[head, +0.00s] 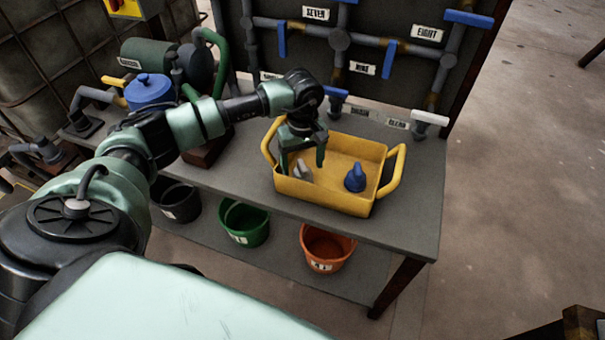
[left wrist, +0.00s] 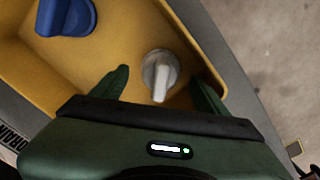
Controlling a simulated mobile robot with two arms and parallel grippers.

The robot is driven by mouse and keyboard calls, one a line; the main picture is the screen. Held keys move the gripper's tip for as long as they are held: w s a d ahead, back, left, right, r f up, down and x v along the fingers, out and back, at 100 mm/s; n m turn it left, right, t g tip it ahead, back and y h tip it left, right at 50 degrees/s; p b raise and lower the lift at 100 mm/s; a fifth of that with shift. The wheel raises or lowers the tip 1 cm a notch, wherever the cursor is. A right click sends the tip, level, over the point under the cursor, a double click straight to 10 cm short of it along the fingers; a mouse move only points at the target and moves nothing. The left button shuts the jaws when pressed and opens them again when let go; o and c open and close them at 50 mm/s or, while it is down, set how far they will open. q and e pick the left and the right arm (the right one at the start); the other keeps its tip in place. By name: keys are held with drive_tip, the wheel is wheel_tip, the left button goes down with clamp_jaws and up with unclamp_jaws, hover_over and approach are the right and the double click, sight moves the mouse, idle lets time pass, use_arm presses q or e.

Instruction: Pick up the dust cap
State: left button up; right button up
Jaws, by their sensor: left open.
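A yellow tray (head: 345,200) with two raised handles stands on the grey bench. Inside it are a small grey cap-like piece with an upright grip (head: 303,170) and a blue one of similar shape (head: 355,178); I cannot tell by a label which is the dust cap. My left gripper (head: 305,160) points down into the tray at the grey piece, open and empty. In the left wrist view the grey piece (left wrist: 160,72) lies between and slightly beyond the green fingertips (left wrist: 161,77), apart from both. The blue piece (left wrist: 66,15) is at the upper left there. My right gripper is not in view.
A pipe panel with blue-handled valves (head: 468,18) rises behind the tray. A blue lidded pot (head: 148,92) and a green pump (head: 150,53) stand left on the bench (head: 415,215). Black, green (head: 245,222) and orange (head: 325,247) buckets stand on the lower shelf.

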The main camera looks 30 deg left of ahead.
use_arm(q)
wheel_tip(320, 180, down, 4)
drive_tip(key=shift+a+r+b, duration=0.1)
drive_tip(key=shift+r+b, duration=0.05)
drive_tip(key=shift+b, duration=0.55)
drive_tip(key=shift+r, duration=0.1)
drive_tip(key=c, duration=1.4)
